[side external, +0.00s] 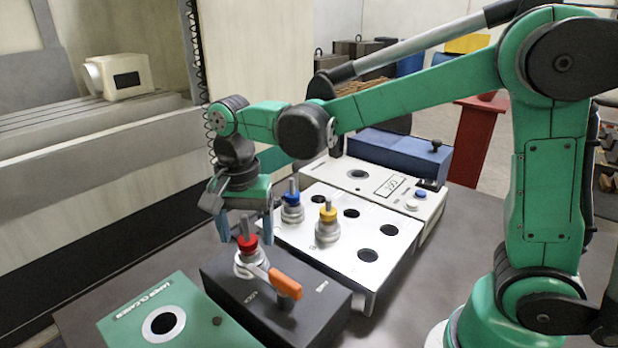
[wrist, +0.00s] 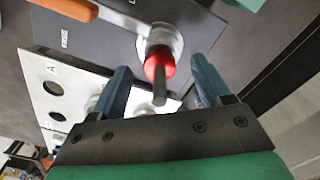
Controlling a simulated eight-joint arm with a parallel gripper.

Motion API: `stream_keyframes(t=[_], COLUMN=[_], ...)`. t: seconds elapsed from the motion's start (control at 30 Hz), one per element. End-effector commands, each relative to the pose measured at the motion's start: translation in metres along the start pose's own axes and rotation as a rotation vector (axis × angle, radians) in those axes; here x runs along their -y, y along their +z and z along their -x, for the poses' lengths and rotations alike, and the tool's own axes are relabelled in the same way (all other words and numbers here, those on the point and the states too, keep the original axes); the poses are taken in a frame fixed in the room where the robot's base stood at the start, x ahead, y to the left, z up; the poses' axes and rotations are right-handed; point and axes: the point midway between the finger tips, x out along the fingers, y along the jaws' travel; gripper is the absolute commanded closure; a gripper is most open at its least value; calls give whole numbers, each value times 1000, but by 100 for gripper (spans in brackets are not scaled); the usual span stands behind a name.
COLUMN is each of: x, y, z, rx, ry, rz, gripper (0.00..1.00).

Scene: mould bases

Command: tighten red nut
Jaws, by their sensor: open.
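The red nut (side external: 248,243) sits on a silver holder standing upright in the dark grey block (side external: 220,268). A grey stud rises from the nut. In the wrist view the red nut (wrist: 159,66) lies between my two blue fingers, with space on both sides. My gripper (side external: 246,232) is open and points down over the nut; in the wrist view its fingertips (wrist: 160,76) straddle the nut without visibly touching it. An orange-handled lever (side external: 285,284) extends from the holder's base on the dark block; its handle also shows in the wrist view (wrist: 72,8).
A white tray (side external: 358,277) with round holes holds a blue-nut holder (side external: 291,207) and a yellow-nut holder (side external: 327,224), close beside my gripper. A green taper cleaner (side external: 185,288) is at front left. A white device with a blue block (side external: 400,153) stands behind.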

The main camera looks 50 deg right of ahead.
Motion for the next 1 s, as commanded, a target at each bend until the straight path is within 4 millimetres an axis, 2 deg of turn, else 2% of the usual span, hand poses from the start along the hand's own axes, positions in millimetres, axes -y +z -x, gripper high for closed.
stream_keyframes(t=[0.3, 0.43, 0.83, 1.0], x=[0, 0, -1, -16], y=[0, 0, 0, -4], z=[39, 50, 54, 56], rx=[0, 0, -2, -36], ry=[0, 0, -3, -70], rz=[0, 0, 4, 117], gripper=[30, 30, 30, 30])
